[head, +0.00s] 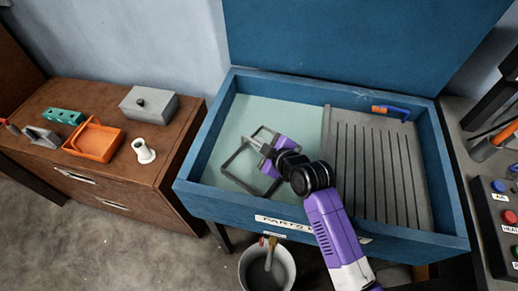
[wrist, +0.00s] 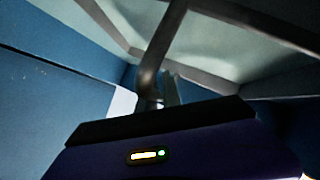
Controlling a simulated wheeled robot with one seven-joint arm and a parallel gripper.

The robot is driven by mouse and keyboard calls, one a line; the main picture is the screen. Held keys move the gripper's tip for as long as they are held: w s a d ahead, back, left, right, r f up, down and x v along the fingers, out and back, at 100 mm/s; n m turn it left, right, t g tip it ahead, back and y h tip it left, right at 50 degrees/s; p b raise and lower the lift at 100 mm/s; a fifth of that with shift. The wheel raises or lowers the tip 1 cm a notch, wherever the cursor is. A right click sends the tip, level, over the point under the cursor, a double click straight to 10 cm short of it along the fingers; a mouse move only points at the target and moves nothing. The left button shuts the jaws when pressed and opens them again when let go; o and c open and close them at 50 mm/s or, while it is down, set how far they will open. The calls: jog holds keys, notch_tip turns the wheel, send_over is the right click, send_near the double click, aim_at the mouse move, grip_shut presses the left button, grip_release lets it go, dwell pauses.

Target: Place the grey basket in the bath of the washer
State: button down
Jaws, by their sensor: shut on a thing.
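The washer (head: 195,190) is a blue open-topped box with its lid raised at the back. Its bath (head: 285,112) is the pale green area on the left inside. The grey basket (head: 235,155) shows as a dark grey open frame over the bath, inside the walls in the head view. My gripper (head: 268,149) is shut on a bar of the basket, coming in from the front right. In the wrist view, a grey bar (wrist: 167,45) of the basket runs up from between the fingers (wrist: 160,97). I cannot tell whether the basket touches the bath's bottom.
A ridged grey drainboard (head: 375,165) fills the washer's right side, with a blue-and-orange tool (head: 390,110) at its back. A bucket (head: 266,270) stands in front. A brown cabinet (head: 100,150) at left holds an orange tray (head: 94,142) and other parts. A control box (head: 500,215) is at right.

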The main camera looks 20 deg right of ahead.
aim_at(259, 160)
jog(key=shift+f, duration=1.55)
jog(key=c, duration=1.5)
grip_release()
jog(key=shift+b+v, duration=0.4)
jog(key=shift+v, duration=3.35)
